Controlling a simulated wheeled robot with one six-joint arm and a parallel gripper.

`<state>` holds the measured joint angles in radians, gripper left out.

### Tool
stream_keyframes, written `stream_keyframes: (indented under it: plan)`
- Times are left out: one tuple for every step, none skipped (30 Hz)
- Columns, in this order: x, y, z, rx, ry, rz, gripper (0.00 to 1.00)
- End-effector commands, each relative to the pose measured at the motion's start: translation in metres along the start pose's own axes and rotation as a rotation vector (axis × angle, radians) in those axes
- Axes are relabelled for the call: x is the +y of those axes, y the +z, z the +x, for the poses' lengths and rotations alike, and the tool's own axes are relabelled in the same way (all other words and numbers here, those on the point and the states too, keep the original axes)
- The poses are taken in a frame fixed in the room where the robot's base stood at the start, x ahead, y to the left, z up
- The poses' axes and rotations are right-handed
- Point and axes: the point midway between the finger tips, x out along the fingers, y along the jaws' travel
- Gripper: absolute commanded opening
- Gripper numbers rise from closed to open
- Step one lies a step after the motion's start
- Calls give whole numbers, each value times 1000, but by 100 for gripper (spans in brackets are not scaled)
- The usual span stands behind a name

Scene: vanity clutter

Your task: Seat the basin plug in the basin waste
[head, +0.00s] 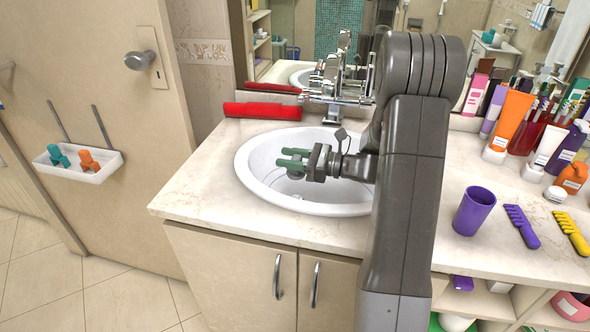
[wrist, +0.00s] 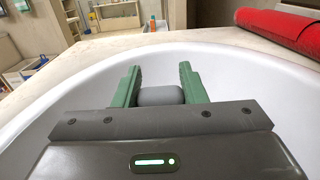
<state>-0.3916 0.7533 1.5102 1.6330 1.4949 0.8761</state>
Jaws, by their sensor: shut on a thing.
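My gripper (head: 288,158) has green fingers and is over the white oval basin (head: 258,177), pointing left in the head view. In the wrist view my gripper (wrist: 158,82) is shut on a rounded grey thing, which I take to be the basin plug (wrist: 160,96). The plug's lower part is hidden by the gripper body. A small part of the basin waste (head: 296,175) shows just below the fingers at the bottom of the bowl; the gripper covers the rest.
A chrome tap (head: 335,85) stands behind the basin. A red rolled towel (head: 262,111) lies at the back left. To the right are a purple cup (head: 474,211), a purple comb (head: 522,226), a yellow comb (head: 571,232) and several bottles. The front left counter is clear.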

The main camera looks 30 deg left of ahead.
Motion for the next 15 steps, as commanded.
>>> stream_keyframes:
  plan:
    - [1, -14, 1, 0, 5, 0, 14]
    - [1, -16, 2, 0, 7, 0, 14]
    - [1, -19, 2, 0, 9, 0, 14]
    - [2, -20, 2, 0, 11, 0, 14]
    - [2, -22, 2, 0, 12, 0, 14]
    - [2, -22, 3, -1, 13, 0, 14]
    - [2, -23, 3, -1, 13, -1, 14]
    - [2, -23, 3, -1, 14, 0, 14]
    - [2, -23, 3, -1, 14, 0, 14]
    - [2, -22, 3, -1, 14, -1, 14]
    - [2, -22, 3, -1, 14, 0, 14]
    - [2, -22, 3, -1, 14, 0, 14]
    - [2, -22, 3, -1, 14, 0, 14]
    - [2, -22, 3, -1, 14, 0, 14]
    - [2, -22, 3, -1, 14, -1, 14]
